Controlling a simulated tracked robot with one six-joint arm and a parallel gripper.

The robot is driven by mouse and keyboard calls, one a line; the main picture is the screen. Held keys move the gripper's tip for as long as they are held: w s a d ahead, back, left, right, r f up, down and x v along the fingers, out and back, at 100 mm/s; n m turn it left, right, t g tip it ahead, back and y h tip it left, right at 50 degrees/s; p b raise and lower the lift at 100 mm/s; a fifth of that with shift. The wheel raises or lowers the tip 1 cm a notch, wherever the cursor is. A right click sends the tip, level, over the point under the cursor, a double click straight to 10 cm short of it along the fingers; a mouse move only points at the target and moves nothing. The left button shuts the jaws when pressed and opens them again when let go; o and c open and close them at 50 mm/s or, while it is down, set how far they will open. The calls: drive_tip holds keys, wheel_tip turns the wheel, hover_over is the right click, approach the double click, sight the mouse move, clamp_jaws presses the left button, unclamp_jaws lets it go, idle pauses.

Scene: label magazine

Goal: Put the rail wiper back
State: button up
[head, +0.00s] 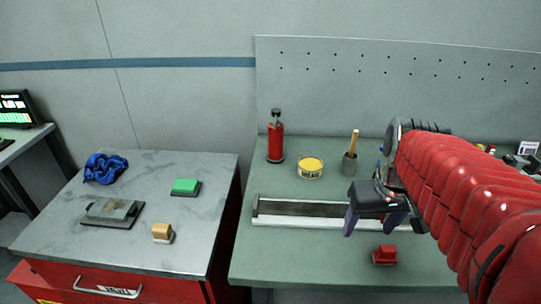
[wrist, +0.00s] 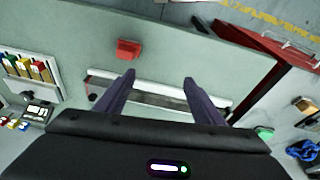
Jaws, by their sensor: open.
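A small red block with a dark base (head: 385,254) stands on the green bench, in front of the rail; it also shows in the wrist view (wrist: 128,47). A green block (head: 186,186) and a tan block with a pale base (head: 162,232) stand on the grey cabinet top. The frames do not name which block is the rail wiper. The long metal rail (head: 300,220) lies across the bench. My gripper (head: 368,233) is open and empty above the rail's right part, behind and left of the red block. The wrist view shows its fingers (wrist: 159,77) apart over the rail.
A red bottle (head: 276,142), a yellow tin (head: 310,168) and a grey cup with a wooden handle (head: 349,163) stand behind the rail. The bench's front left is clear.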

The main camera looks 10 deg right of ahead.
drive_tip(key=s+a+n+t+y, duration=0.1)
drive_tip(key=s+a+n+t, duration=0.1)
drive_tip(key=a, duration=1.2)
drive_tip(key=shift+s+a+r+t, duration=0.3)
drive_tip(key=shift+s+t, duration=0.2)
drive_tip(key=shift+s, duration=0.3)
